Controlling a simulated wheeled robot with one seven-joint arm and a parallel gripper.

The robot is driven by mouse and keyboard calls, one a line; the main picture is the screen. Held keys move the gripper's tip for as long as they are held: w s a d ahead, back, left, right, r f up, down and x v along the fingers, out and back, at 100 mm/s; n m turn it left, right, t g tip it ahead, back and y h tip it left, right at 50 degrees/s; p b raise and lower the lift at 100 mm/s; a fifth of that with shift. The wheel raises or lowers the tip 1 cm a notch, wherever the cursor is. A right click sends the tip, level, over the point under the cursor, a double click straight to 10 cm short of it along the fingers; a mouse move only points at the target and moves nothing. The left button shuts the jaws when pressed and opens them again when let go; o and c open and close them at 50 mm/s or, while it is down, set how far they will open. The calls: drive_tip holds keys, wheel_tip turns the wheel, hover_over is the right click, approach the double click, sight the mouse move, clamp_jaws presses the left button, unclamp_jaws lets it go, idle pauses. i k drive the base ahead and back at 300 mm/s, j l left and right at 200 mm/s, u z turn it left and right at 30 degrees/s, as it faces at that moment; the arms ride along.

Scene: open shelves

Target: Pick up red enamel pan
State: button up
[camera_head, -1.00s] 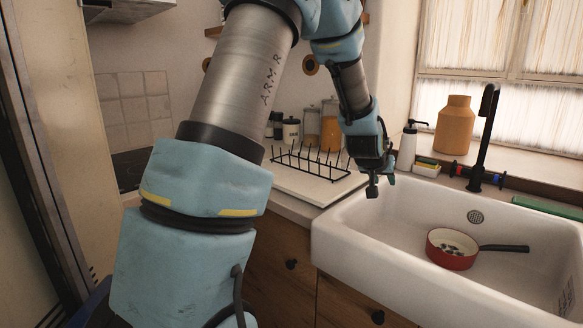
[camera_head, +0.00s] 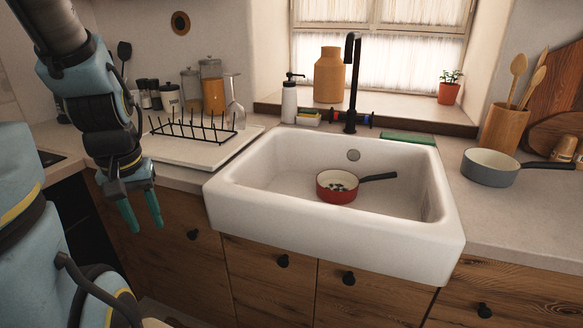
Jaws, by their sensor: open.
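The red enamel pan (camera_head: 338,193) sits upright on the floor of the white sink (camera_head: 245,222). Its black handle points right, and several small dark shapes show inside its pale interior. My gripper (camera_head: 141,212) hangs at the left, in front of the counter edge, with its two teal fingers pointing down and apart. It is empty and well to the left of the pan, outside the sink.
A black faucet (camera_head: 351,85) rises behind the sink. A black dish rack (camera_head: 192,128) stands on the left counter beside an upturned glass (camera_head: 235,104). A grey-blue pan (camera_head: 490,168) and a utensil holder (camera_head: 503,128) stand on the right counter. The space above the sink is open.

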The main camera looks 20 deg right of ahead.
sight(338, 187)
drive_tip(key=z, duration=1.2)
